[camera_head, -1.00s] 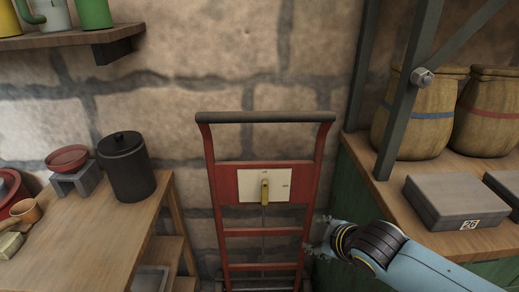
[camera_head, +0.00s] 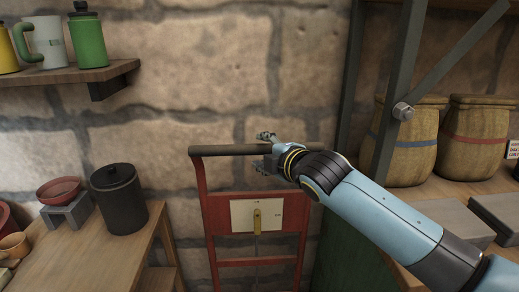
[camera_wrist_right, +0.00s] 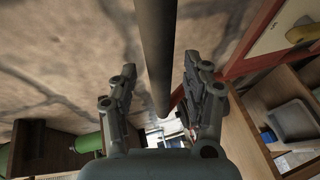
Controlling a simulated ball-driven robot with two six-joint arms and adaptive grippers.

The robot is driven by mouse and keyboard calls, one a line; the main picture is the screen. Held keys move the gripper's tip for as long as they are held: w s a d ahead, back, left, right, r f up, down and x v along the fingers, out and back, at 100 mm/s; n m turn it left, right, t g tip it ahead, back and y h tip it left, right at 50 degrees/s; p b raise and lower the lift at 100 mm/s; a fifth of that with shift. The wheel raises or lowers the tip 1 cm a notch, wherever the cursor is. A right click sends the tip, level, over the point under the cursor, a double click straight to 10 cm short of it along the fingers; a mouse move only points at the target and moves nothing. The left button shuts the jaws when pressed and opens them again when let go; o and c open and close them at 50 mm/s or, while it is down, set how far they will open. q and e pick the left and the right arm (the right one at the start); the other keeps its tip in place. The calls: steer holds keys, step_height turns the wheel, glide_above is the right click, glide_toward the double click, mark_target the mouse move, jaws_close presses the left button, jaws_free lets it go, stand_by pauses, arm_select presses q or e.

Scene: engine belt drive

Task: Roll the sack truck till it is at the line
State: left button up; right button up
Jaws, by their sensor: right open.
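The red sack truck (camera_head: 222,207) stands upright against the stone wall, between the wooden table and the right-hand bench. Its dark top handle bar (camera_head: 225,151) runs across the top, and a pale plate with a yellow lever (camera_head: 257,219) sits below. My right gripper (camera_head: 264,150) is at the handle bar, right of its middle. In the right wrist view the bar (camera_wrist_right: 155,50) passes between the two open fingers (camera_wrist_right: 155,90); I cannot tell whether either touches it. The truck's lower part is out of view. The line does not show. My left gripper is not in view.
At left a wooden table (camera_head: 92,255) holds a black lidded pot (camera_head: 118,200) and a red bowl on a grey stand (camera_head: 64,213). A shelf (camera_head: 60,82) with jugs hangs above. At right, sacks (camera_head: 411,145) and grey boxes stand on a bench behind a metal post (camera_head: 396,100).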

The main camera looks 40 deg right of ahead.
steer(key=shift+x, duration=1.25)
jaws_close()
